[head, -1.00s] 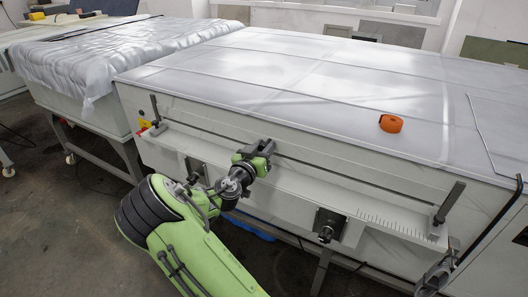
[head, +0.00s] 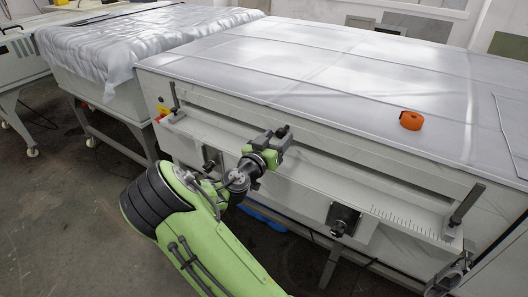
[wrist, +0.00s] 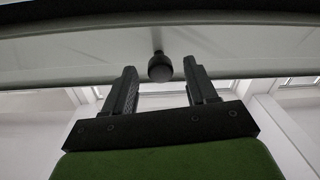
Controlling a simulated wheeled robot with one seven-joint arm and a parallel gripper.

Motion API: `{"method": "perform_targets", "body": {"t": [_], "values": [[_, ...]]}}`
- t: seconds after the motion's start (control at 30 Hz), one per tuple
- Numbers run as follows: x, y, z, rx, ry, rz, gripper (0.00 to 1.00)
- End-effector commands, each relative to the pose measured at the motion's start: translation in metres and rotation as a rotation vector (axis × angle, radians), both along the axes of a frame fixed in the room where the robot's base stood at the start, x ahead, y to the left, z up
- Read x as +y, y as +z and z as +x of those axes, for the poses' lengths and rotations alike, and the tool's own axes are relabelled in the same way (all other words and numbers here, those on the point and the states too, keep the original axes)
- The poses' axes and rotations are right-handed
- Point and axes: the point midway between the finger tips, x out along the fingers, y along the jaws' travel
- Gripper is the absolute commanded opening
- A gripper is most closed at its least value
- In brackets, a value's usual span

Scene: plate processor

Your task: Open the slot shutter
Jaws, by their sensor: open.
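The slot shutter (head: 325,148) appears to be the long pale strip along the slot in the front of the white machine (head: 300,75); its exact edges are hard to make out. In the wrist view, a round dark knob (wrist: 160,68) on a short stem stands out from a pale panel. My gripper (head: 281,136) is at the machine's front, left of its middle, and hides the knob in the head view. In the wrist view my gripper (wrist: 160,80) is open, with one finger on each side of the knob and visible gaps on both sides.
A ledge with a ruler scale (head: 415,218) runs below the slot, with upright posts (head: 467,205) at its ends. A black fitting (head: 342,219) is on the front panel. An orange tape roll (head: 411,120) lies on top. A cloth-covered table (head: 140,45) stands left.

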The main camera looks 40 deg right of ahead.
Motion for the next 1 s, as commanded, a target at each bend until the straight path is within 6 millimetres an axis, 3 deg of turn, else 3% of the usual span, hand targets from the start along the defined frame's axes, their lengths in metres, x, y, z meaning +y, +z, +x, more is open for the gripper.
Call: {"method": "perform_targets", "body": {"t": [0.2,0.43,0.6,1.0], "values": [[0.061,-0.001,-0.023,0.004,0.007,0.001,0.57],[0.108,0.0,-0.042,0.001,0.005,-0.001,0.57],[0.118,0.0,-0.048,0.0,0.0,-0.001,0.57],[0.118,0.0,-0.048,0.0,0.0,-0.001,0.57]]}}
